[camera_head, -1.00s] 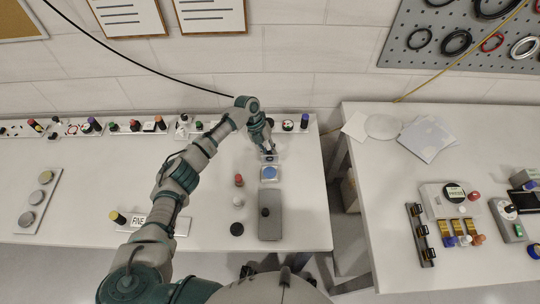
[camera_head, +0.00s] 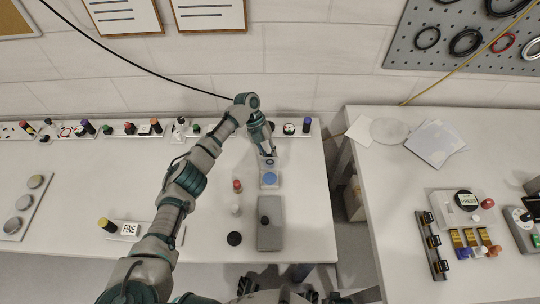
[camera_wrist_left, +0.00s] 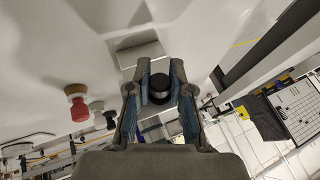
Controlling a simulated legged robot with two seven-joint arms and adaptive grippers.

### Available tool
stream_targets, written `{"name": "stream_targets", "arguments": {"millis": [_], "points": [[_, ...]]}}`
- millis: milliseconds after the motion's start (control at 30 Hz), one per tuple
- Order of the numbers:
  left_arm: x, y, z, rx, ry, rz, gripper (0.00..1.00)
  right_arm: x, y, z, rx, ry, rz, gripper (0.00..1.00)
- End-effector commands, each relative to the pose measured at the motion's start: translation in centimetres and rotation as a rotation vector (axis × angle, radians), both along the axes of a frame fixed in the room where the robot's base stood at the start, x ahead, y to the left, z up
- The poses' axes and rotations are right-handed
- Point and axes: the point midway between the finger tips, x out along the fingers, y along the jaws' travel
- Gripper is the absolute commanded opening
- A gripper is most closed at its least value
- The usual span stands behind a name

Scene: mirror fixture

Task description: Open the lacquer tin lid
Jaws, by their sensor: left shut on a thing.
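My left gripper (camera_head: 269,158) is over the far side of the left table, just behind a blue disc (camera_head: 269,179) on a pale square block. In the left wrist view its two fingers (camera_wrist_left: 161,78) close around a dark round thing (camera_wrist_left: 159,88). I cannot tell whether this is the lid's knob or the tin itself. A grey box (camera_head: 270,232) with a black knob (camera_head: 265,220) on top stands nearer to me. Nothing in view is clearly marked as the lacquer tin. My right gripper is not in view.
A FINE sign (camera_head: 130,229) and a plate of round tins (camera_head: 24,204) lie further left. A gap separates the right table (camera_head: 385,225).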

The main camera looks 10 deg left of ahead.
Motion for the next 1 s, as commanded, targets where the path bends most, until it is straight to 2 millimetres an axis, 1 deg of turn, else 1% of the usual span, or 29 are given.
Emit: {"name": "stream_targets", "arguments": {"millis": [33,167,200,300,567,667,767,833,1000], "points": [[-0.1,0.0,-0.3,0.003,0.003,-0.001,0.0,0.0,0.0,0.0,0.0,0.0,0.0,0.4],[-0.1,0.0,-0.3,0.003,0.002,-0.001,0.0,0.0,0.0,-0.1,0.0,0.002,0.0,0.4],[-0.1,0.0,-0.3,0.003,0.002,-0.001,0.26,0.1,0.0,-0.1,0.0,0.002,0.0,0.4],[-0.1,0.0,-0.2,0.003,0.002,-0.001,0.47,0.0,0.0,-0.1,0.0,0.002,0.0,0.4],[-0.1,0.0,0.0,0.001,0.0,0.0,0.47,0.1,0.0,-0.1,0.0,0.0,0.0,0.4],[0.1,0.2,0.3,0.001,-0.002,0.0,0.47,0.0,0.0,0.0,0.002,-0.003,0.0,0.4],[0.6,0.7,1.4,0.002,-0.003,0.001,0.47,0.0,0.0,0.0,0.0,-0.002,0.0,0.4],[1.1,1.2,2.6,0.001,-0.003,0.001,0.47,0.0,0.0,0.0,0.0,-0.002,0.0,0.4],[2.7,3.1,6.3,0.0,-0.002,0.003,0.47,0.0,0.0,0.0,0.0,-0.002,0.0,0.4]]}}
